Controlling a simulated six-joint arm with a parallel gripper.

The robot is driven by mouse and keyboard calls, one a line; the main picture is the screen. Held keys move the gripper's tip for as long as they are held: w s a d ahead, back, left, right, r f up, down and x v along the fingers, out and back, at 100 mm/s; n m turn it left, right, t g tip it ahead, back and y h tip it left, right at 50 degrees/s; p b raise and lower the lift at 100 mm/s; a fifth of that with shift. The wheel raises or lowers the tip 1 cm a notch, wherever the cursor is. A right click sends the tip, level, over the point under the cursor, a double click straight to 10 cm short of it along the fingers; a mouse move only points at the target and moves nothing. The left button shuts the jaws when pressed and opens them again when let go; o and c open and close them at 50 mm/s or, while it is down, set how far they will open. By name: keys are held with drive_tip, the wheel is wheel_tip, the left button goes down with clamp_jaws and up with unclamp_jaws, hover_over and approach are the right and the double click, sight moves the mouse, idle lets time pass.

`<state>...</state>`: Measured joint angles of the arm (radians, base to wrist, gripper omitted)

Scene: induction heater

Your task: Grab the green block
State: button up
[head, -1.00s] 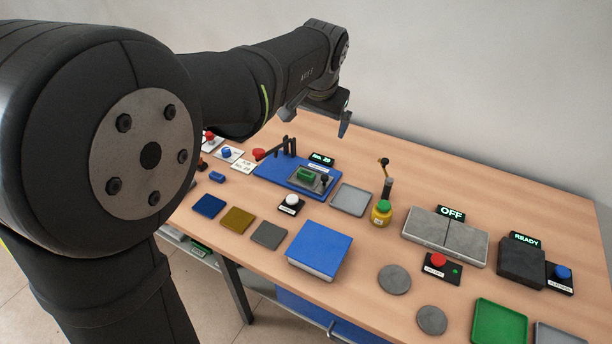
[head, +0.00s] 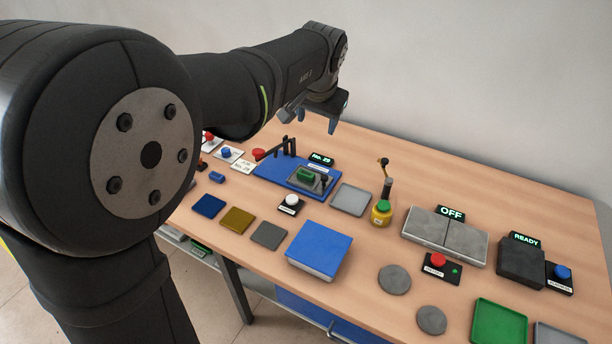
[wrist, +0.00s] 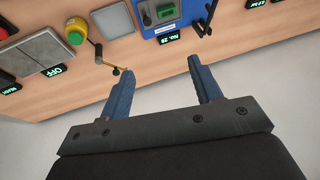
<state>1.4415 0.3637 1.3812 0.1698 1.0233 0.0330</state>
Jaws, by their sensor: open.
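The green block (head: 306,175) lies on a grey plate in the blue fixture (head: 268,170) near the back of the table. It also shows as a small green patch near the top of the wrist view (wrist: 166,12). My gripper (head: 316,122) is open and empty, in the air above and behind the fixture. In the wrist view my gripper (wrist: 163,85) shows its two blue fingers wide apart with nothing between them. The fixture and the block lie beyond the fingertips, clear of them.
A black clamp lever (head: 277,149) stands at the fixture's rear left. A large blue box (head: 320,248) stands in front. Bare wood lies behind the fixture.

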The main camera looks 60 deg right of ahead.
drive_tip(key=w+f+h, duration=0.2)
drive_tip(key=f, duration=0.5)
drive_tip(key=w+f+h, duration=0.2)
drive_tip(key=w+f, duration=0.1)
drive_tip(key=f, duration=0.4)
drive_tip(key=n+h, duration=0.2)
drive_tip(key=h, duration=0.2)
approach(306, 174)
drive_tip(key=x, duration=0.8)
drive_tip(key=shift+d+f, duration=0.1)
drive_tip(key=shift+f, duration=0.15)
drive_tip(key=c, duration=0.8)
drive_tip(key=shift+r, duration=0.1)
